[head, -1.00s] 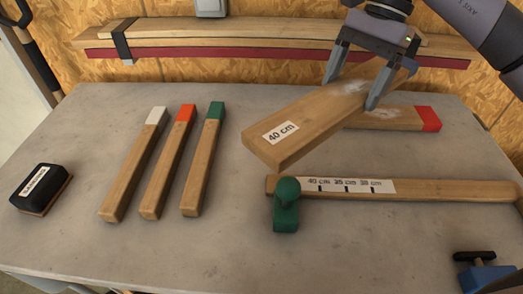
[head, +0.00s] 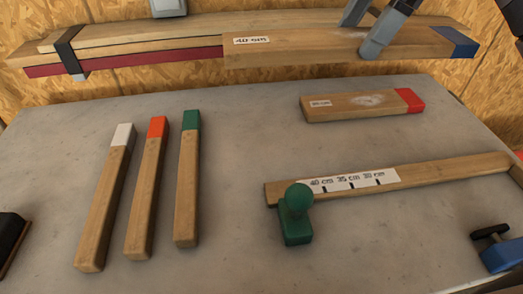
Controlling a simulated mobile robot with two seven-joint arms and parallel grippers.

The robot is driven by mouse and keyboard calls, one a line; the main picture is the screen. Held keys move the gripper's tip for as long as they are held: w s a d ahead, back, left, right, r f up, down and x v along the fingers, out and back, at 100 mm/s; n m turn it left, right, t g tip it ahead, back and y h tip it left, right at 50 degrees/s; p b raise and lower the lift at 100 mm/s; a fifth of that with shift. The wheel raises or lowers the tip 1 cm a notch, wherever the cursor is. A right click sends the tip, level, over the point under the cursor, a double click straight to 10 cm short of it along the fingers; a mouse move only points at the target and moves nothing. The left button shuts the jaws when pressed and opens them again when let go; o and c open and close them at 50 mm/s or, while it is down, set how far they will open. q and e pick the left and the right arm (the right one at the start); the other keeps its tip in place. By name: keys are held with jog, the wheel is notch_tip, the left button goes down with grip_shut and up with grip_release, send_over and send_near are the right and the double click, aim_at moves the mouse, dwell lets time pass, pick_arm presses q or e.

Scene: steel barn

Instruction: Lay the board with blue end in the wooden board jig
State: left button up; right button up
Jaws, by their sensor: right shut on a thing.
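The board with blue end (head: 310,47) is in my right gripper (head: 364,36) at the top of the head view. It is held level, lengthwise across the picture, in front of the wall rack. Its "40 cm" label faces me and its blue end points right. My right gripper is shut on it right of its middle, partly cut off by the top edge. The wooden board jig (head: 440,174) is a long strip on the table with a scale of 40, 35 and 30 cm. A green knobbed stop (head: 297,218) sits near its left end. My left gripper is not in view.
A red-ended board (head: 350,106) lies behind the jig. White-, orange- and green-ended sticks (head: 187,185) lie at the left. A blue clamp (head: 503,254) is at the right and a black block (head: 10,240) at the left edge. Table between the sticks and jig is clear.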

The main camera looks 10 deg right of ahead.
aim_at(327, 143)
notch_tip(327, 143, down, 20)
jog(key=shift+r+b, duration=0.1)
jog(key=shift+b, duration=0.5)
jog(key=shift+f, duration=0.3)
jog(key=o, duration=1.2)
jog(key=shift+r, duration=0.15)
